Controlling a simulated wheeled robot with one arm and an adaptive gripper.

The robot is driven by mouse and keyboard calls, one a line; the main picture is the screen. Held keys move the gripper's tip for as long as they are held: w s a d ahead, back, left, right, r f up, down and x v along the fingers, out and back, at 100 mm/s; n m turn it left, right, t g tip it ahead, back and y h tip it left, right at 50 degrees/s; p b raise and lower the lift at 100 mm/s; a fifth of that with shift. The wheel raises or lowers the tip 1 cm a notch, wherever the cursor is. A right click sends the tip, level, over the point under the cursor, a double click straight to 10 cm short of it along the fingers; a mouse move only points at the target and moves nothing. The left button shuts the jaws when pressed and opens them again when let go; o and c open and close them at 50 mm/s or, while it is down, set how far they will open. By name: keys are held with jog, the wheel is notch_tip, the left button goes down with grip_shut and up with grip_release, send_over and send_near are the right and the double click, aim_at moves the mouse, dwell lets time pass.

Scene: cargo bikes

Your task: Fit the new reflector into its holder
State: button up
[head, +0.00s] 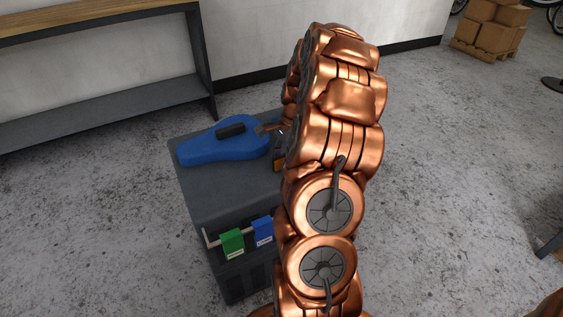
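My copper-coloured arm fills the middle of the head view and hides whatever lies behind it. My gripper cannot be made out; the arm covers that area. A small dark item with an orange patch (279,161) shows at the arm's left edge, on the cabinet top; I cannot tell whether it is the reflector or its holder. A small reddish-brown piece (268,128) shows just above it, partly hidden. No reflector or holder can be clearly identified.
A dark grey cabinet (207,190) stands left of my arm. On it lies a blue, rounded object (205,153) with a black block (230,130). Green (231,242) and blue (262,231) tags hang on its front. A shelf bench (100,112) stands behind; boxes (492,28) sit far right.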

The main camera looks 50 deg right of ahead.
aim_at(278, 157)
grip_shut()
jog(key=shift+r, duration=0.1)
jog(key=shift+a+p+v, duration=0.2)
jog(key=shift+p+v, duration=0.25)
jog(key=shift+v, duration=0.5)
jog(key=shift+a+p+v, duration=0.25)
jog(key=shift+p+v, duration=0.25)
jog(key=shift+v, duration=0.45)
jog(key=shift+a+p+v, duration=0.2)
jog(key=shift+p+v, duration=0.25)
jog(key=shift+v, duration=0.5)
jog(key=shift+w+r, duration=0.15)
jog(key=shift+w, duration=0.05)
